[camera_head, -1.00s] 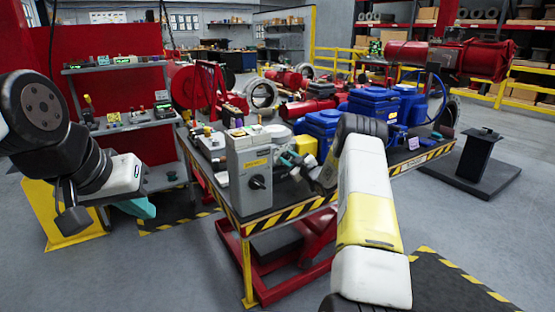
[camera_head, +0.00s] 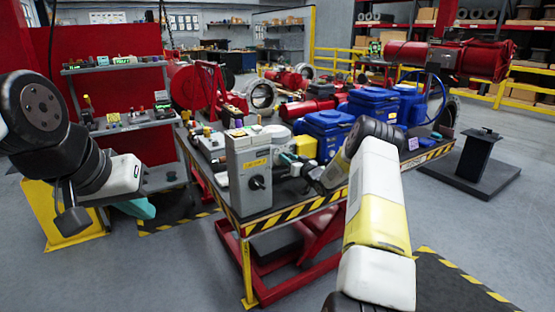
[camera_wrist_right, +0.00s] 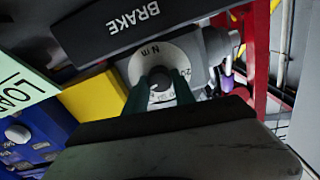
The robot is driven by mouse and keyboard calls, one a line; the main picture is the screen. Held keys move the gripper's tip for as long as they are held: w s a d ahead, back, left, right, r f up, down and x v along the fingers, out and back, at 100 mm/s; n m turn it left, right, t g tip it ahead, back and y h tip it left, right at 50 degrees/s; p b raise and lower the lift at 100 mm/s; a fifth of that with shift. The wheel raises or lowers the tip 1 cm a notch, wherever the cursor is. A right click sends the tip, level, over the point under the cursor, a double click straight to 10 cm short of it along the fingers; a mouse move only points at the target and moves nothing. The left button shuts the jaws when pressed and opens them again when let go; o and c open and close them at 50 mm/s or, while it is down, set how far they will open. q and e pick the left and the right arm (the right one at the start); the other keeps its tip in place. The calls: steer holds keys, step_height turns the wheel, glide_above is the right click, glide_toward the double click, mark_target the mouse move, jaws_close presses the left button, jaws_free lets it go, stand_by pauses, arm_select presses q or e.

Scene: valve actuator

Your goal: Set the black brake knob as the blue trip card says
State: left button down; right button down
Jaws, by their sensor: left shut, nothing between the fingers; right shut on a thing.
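In the right wrist view, a pale dial (camera_wrist_right: 177,56) marked "N m" sits below a black bar (camera_wrist_right: 127,28) lettered BRAKE, which reads upside down. The teal fingers of my right gripper (camera_wrist_right: 160,84) are shut on the knob at the dial's middle. Most of the knob is hidden between the fingers, and its pointer cannot be read. In the head view my right gripper (camera_head: 293,160) is at the table, right of the grey box. My left gripper (camera_head: 140,208) is shut and empty, low by the shelf at left. I cannot make out the blue trip card.
A grey box (camera_head: 247,172) with a black front knob (camera_head: 257,182) stands at the table's near corner. In the wrist view a green plate (camera_wrist_right: 20,88) and a yellow block (camera_wrist_right: 92,98) lie close to the fingers.

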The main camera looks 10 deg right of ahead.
steer(key=shift+f, duration=0.15)
steer(key=c, duration=1)
jaws_free()
steer(key=shift+c, duration=0.2)
steer(key=shift+s, duration=0.1)
steer(key=v, duration=0.7)
steer(key=shift+s+d, duration=0.15)
steer(key=shift+s, duration=0.2)
